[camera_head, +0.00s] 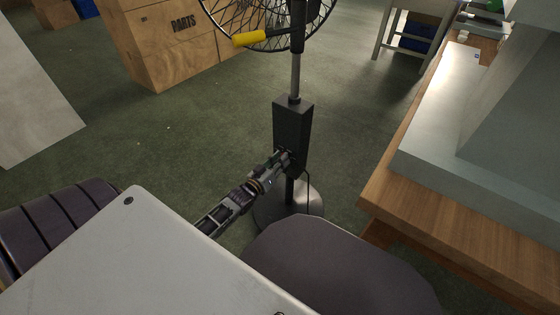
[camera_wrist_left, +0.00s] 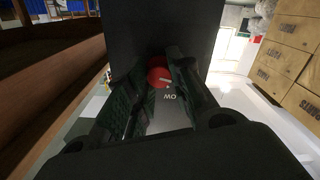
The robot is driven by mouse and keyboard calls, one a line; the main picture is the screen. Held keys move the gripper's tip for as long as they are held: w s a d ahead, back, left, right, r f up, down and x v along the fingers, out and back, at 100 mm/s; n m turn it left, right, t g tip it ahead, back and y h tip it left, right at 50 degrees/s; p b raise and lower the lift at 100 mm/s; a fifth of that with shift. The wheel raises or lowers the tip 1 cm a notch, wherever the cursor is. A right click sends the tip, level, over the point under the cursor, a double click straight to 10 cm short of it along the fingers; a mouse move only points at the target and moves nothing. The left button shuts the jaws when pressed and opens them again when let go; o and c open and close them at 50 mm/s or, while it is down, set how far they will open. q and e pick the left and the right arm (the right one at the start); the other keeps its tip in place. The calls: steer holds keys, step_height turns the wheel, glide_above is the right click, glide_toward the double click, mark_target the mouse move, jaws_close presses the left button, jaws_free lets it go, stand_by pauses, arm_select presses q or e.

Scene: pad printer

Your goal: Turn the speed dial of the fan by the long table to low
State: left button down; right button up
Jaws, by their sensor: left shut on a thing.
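The fan (camera_head: 294,125) stands on the floor beside the long table, with a dark control box on its pole, a wire cage above and a round base below. Its red speed dial (camera_wrist_left: 158,77) shows in the left wrist view on the dark box face, with a pale pointer mark. Letters reading "OW" show beside the dial; the rest of the label is hidden. My left gripper (camera_head: 286,160) is at the lower part of the box. In the left wrist view its two fingers (camera_wrist_left: 160,72) are closed on the dial from both sides. My right gripper is not in view.
The long wooden table (camera_head: 385,190) with a large grey machine (camera_head: 430,165) is to the right. A wooden parts crate (camera_head: 165,50) stands at the back left. A cable hangs beside the fan pole. Green floor left of the fan is clear.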

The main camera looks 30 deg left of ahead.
arm_select(q)
steer(key=shift+p, duration=0.35)
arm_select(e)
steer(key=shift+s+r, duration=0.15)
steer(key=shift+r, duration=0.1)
arm_select(q)
steer(key=shift+d+m+p, duration=0.15)
steer(key=shift+m+p, duration=4.15)
steer(key=shift+m, duration=0.7)
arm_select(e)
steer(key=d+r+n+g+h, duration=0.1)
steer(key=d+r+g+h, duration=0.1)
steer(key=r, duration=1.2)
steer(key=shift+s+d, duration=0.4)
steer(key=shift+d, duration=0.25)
arm_select(q)
steer(key=c, duration=1.3)
jaws_free()
steer(key=shift+o, duration=0.2)
steer(key=shift+s, duration=0.2)
